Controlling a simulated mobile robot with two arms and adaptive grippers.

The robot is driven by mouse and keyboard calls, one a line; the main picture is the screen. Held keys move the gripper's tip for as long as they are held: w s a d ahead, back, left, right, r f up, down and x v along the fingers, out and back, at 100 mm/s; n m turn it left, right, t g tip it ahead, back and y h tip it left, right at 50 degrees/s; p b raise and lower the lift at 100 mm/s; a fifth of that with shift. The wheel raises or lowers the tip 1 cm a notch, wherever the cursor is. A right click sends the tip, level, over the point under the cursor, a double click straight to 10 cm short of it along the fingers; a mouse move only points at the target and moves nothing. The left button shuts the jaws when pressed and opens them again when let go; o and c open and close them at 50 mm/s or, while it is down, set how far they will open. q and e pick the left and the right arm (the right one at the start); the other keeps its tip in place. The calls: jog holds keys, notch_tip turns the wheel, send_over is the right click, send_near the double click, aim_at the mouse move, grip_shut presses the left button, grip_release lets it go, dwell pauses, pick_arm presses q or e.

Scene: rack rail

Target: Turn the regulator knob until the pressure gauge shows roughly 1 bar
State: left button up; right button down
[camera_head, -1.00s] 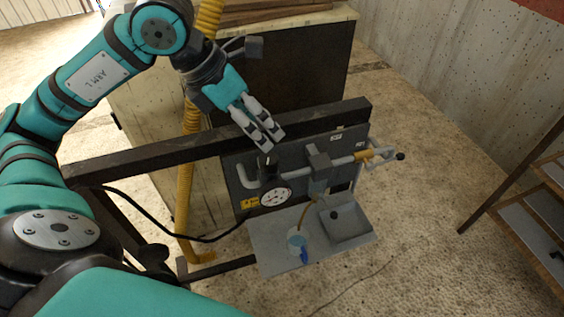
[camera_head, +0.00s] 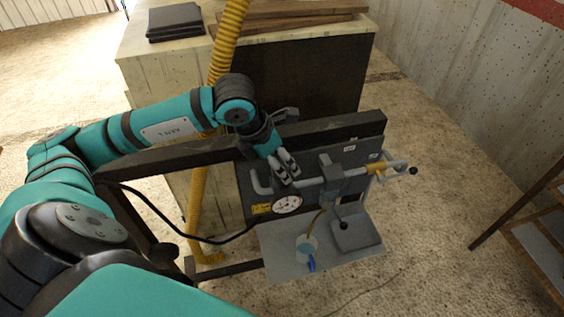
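The pressure gauge (camera_head: 287,204) is a round white dial on the front of a dark panel (camera_head: 330,158). Its markings and needle are too small to read. My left gripper (camera_head: 287,176) points down just above the gauge, at the pipe. Its grey fingers cover the place of the dark regulator knob, which is hidden. I cannot tell whether the fingers touch the knob or are shut on it. My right gripper is not in view.
A grey pipe (camera_head: 312,182) runs right from the gripper through a grey block (camera_head: 329,174) to a yellow fitting (camera_head: 376,169). Below is a grey shelf (camera_head: 290,262) with a cup (camera_head: 307,247). A dark rail (camera_head: 335,124) runs behind the gripper.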

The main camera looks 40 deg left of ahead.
aim_at(282, 165)
pick_arm(q)
jog(key=shift+x, duration=1.4)
jog(key=shift+c, duration=0.5)
jog(key=c, duration=1.1)
jog(key=shift+o, duration=0.2)
jog(key=m+b, duration=0.2)
jog(key=shift+f+h+b, duration=0.2)
jog(key=shift+h+b, duration=0.1)
jog(key=shift+b, duration=0.1)
jog(key=shift+r+m+g+h+b, duration=0.1)
jog(key=shift+m+g+h+b, duration=0.25)
jog(key=shift+m+b, duration=0.65)
jog(key=shift+r+m+g+h+b, duration=0.15)
jog(key=shift+m+g+h+b, duration=0.1)
jog(key=shift+m+b, duration=0.5)
jog(key=shift+m, duration=0.25)
